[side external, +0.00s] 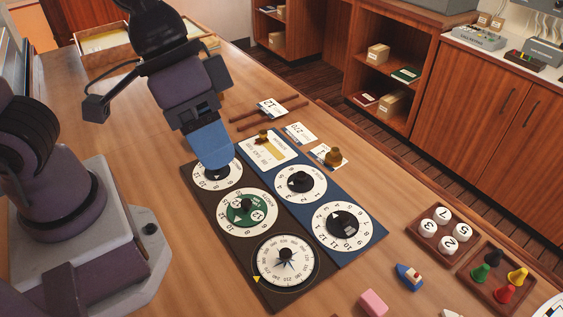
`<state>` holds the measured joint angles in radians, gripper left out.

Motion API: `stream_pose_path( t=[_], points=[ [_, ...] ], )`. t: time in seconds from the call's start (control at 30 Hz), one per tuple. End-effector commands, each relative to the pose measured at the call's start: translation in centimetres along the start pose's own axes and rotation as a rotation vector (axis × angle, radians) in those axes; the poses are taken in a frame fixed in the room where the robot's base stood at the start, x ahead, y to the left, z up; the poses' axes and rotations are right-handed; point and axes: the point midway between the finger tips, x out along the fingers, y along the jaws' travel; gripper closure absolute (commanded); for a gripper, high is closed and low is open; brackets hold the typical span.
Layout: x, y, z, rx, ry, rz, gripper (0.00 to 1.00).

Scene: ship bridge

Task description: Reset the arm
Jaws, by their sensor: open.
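My gripper (212,146) is over the far left dial of the dark brown dial board (195,178), with a blue part at its end hiding some of that dial. The fingertips are hard to make out, and I cannot tell whether they touch the knob. The brown board also carries a green-centred dial (247,208) and a compass dial (286,262). A blue board (318,216) beside it carries two more dials with black knobs (299,182).
A tray of number discs (440,230), a tray of coloured pawns (497,275), a toy boat (409,277) and a pink block (373,302) are at right. An open wooden box (105,44) is at far left.

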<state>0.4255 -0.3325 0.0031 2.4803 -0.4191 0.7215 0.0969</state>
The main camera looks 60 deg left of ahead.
Motion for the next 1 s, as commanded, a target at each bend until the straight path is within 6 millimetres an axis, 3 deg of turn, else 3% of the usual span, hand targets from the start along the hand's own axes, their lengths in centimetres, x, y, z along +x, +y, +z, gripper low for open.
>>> stream_pose_path(
  t=[0.03,0.13,0.23,0.33,1.0],
  points=[
    [-2.2,-2.3,0.2,-0.008,0.032,-0.078,0.49],
    [-6.0,-6.5,1.2,-0.030,0.087,-0.247,0.49],
    [-9.0,-9.2,1.7,-0.059,0.170,-0.360,0.49],
    [-10.8,-10.1,1.9,-0.111,0.247,-0.394,0.49],
    [-11.5,-10.6,2.0,-0.142,0.274,-0.407,0.49]
  ],
)
